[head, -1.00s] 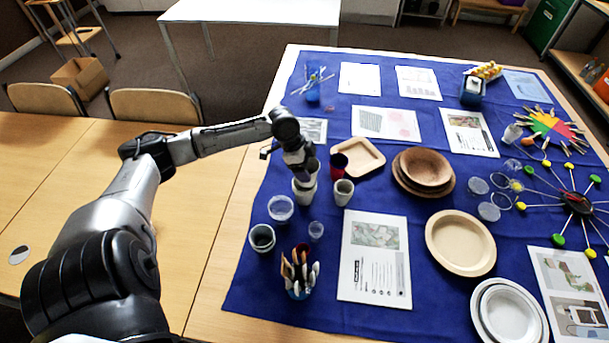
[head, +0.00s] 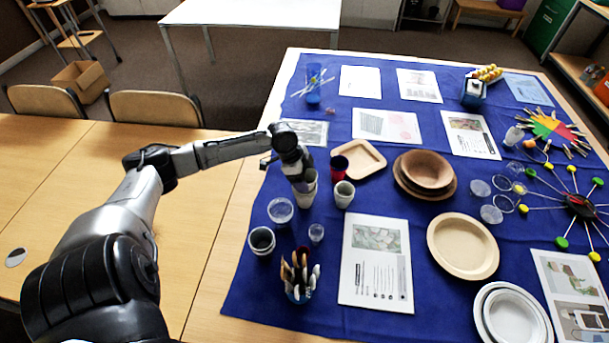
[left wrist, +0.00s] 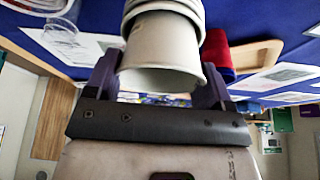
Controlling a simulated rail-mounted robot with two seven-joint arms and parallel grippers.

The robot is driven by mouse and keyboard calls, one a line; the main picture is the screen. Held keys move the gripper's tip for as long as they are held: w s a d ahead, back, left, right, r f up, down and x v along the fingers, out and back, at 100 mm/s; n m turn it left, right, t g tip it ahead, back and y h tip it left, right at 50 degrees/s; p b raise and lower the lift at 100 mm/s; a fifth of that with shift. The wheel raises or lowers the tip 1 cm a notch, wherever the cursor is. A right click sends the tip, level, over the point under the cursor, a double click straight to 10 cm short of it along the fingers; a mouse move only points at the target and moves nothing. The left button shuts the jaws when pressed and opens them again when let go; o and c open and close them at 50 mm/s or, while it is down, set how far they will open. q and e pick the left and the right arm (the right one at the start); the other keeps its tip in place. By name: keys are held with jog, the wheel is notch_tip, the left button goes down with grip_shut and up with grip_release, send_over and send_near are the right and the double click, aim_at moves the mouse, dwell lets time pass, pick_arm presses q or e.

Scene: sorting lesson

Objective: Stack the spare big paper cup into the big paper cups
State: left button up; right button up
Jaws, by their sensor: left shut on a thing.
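My left gripper (head: 299,174) points down near the left side of the blue cloth, shut on a pale paper cup. In the left wrist view this spare big paper cup (left wrist: 160,50) sits between the two fingers (left wrist: 160,88). The rims of the big paper cups (left wrist: 192,7) show just beyond it, in line with it, and it seems to be at least partly inside them. In the head view the big paper cups (head: 303,199) stand right under the gripper, which partly hides them. How deep the held cup sits cannot be told. My right gripper is not in view.
A red cup (head: 339,165) and a pale cup (head: 344,195) stand close to the right. Clear cups (head: 281,210), a dark-mouthed cup (head: 262,241) and a brush holder (head: 299,290) stand nearer. A square wooden plate (head: 363,158) lies behind. Bare cloth lies at the front left.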

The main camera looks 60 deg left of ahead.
pick_arm(q)
jog(key=shift+f, duration=0.5)
jog(key=o, duration=0.9)
jog(key=shift+c, duration=0.2)
jog(key=shift+r, duration=0.55)
jog(key=p+v, duration=0.3)
jog(key=v, duration=0.9)
jog(key=shift+w+d, duration=0.1)
jog(key=shift+d, duration=0.05)
